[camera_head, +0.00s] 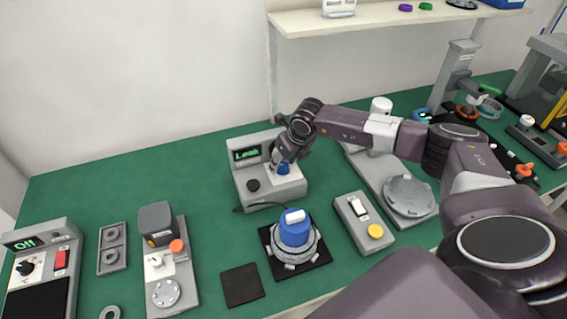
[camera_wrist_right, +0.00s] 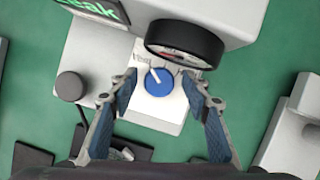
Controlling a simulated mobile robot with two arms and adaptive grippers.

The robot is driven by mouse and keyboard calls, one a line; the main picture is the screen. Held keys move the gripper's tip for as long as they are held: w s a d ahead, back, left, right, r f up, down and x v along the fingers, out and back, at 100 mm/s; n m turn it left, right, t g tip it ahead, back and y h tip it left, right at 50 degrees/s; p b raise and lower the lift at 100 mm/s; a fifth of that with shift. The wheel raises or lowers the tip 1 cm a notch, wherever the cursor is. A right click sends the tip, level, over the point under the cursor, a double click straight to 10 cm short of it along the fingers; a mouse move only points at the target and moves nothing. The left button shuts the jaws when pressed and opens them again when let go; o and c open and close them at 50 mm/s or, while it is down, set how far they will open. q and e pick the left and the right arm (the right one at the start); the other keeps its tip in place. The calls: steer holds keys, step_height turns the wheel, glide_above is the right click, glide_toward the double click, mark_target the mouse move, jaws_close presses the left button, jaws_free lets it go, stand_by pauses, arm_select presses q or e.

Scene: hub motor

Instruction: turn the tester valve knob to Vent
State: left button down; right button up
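The tester (camera_head: 262,191) is a light grey box on the green bench with a lit "Leak" screen (camera_head: 247,154). Its round blue valve knob (camera_head: 284,169) sits on the front face, and also shows in the wrist view (camera_wrist_right: 160,87). The knob's white pointer aims up and slightly left; the small labels around it are unreadable. My right gripper (camera_head: 283,160) is over the knob. In the wrist view its fingers (camera_wrist_right: 159,80) stand open on either side of the knob, with a visible gap on both sides. My left gripper is not in view.
A black round gauge (camera_wrist_right: 185,44) juts out close to the knob and right finger. A black round part (camera_wrist_right: 70,86) is at the tester's left. A blue-topped motor (camera_head: 294,232) stands on a black mat in front; a yellow-button switch box (camera_head: 364,222) is right of it.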

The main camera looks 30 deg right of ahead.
steer(key=shift+r, duration=0.1)
steer(key=v, duration=1.1)
steer(key=shift+s+r, duration=0.15)
steer(key=shift+r, duration=0.25)
